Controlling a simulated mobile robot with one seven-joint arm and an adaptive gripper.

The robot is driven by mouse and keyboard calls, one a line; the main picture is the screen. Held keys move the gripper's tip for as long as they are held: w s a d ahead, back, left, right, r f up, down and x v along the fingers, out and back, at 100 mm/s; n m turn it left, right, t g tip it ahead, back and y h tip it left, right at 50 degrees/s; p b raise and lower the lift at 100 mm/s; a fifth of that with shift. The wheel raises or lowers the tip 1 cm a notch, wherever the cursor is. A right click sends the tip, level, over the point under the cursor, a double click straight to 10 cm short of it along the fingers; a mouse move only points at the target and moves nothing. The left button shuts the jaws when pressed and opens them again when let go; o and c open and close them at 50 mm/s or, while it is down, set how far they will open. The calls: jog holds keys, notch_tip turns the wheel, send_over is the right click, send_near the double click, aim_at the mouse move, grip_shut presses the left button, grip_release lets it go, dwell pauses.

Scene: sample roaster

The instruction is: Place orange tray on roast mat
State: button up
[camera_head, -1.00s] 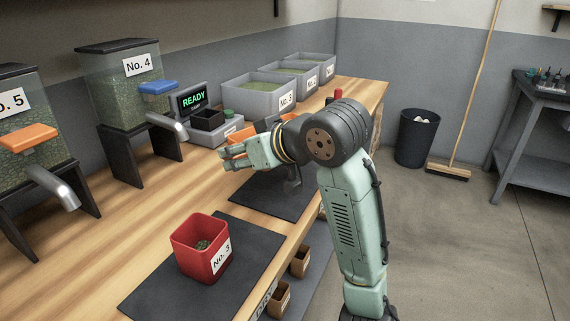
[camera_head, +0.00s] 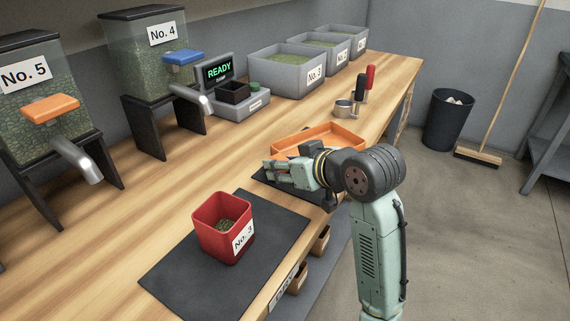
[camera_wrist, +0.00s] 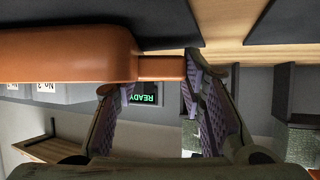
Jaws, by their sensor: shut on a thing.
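The orange tray (camera_head: 345,134) is a shallow rectangular pan over the far dark mat (camera_head: 262,177), partly hidden by my arm. In the wrist view, the tray (camera_wrist: 60,55) fills the upper left, and its short orange handle (camera_wrist: 162,68) sits between my fingers. My gripper (camera_wrist: 158,75) is shut on this handle. In the head view, my gripper (camera_head: 272,172) is low over the mat at the tray's near-left side. I cannot tell whether the tray touches the mat. No label on this mat is readable.
A red No. 3 bin (camera_head: 222,230) with beans stands on the near dark mat (camera_head: 182,278). Dispensers No. 5 (camera_head: 45,90) and No. 4 (camera_head: 145,60), a scale reading READY (camera_head: 240,108) and grey bins (camera_head: 290,78) line the back. Handled metal tools (camera_head: 344,108) stand beyond the tray.

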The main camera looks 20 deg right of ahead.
jog(key=shift+f, duration=0.15)
jog(key=o, duration=1.3)
jog(key=shift+c, duration=0.2)
jog(key=shift+r, duration=0.2)
jog(key=b+v, duration=0.1)
jog(key=v, duration=1.1)
